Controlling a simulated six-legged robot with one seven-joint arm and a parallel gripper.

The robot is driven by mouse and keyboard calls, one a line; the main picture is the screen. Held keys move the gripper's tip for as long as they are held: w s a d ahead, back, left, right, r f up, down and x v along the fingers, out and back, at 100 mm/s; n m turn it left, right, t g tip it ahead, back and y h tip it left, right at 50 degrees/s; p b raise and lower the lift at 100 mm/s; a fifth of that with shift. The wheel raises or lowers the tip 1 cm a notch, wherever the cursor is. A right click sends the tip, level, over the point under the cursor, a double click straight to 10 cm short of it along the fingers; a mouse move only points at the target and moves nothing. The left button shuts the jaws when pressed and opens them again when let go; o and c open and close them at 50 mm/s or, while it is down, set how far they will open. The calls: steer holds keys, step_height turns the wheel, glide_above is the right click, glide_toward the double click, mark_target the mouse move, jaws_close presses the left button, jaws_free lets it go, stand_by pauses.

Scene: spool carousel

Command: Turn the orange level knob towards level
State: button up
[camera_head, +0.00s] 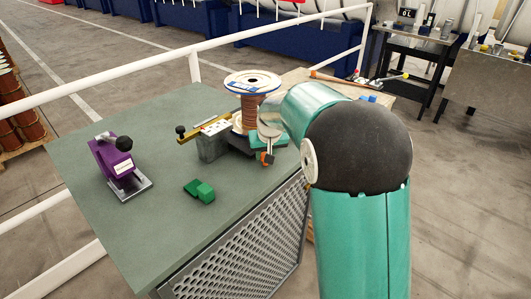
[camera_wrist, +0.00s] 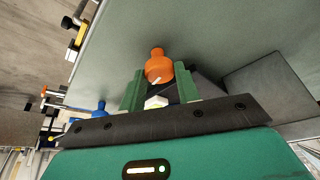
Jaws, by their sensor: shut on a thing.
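The orange level knob (camera_wrist: 158,66) is in the wrist view, with a small white mark on its face. My gripper (camera_wrist: 160,76) has its two green fingers on either side of the knob, shut on it. In the head view the orange knob (camera_head: 267,158) shows small at the front of the spool stand, below the end of my arm, which hides much of the stand's right side. A copper-coloured spool (camera_head: 249,112) with a pale, labelled top flange stands upright behind it. I cannot read how far the knob is turned.
A grey block with a brass bar (camera_head: 212,145) stands left of the spool. A white rail runs behind. The table's front left is clear.

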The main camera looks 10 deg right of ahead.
steer(key=n, duration=0.2)
steer(key=n+y, duration=0.1)
steer(key=n, duration=0.1)
steer(key=n+g+y, duration=0.1)
steer(key=n, duration=0.1)
steer(key=shift+d, duration=0.25)
steer(key=n+g+y, duration=0.1)
steer(key=n, duration=0.2)
steer(key=n+y, duration=0.1)
steer(key=n, duration=0.2)
steer(key=shift+w+n+g, duration=0.1)
steer(key=shift+n+g, duration=0.3)
steer(key=o, duration=0.7)
steer(key=v, duration=1.4)
steer(key=shift+f, duration=0.1)
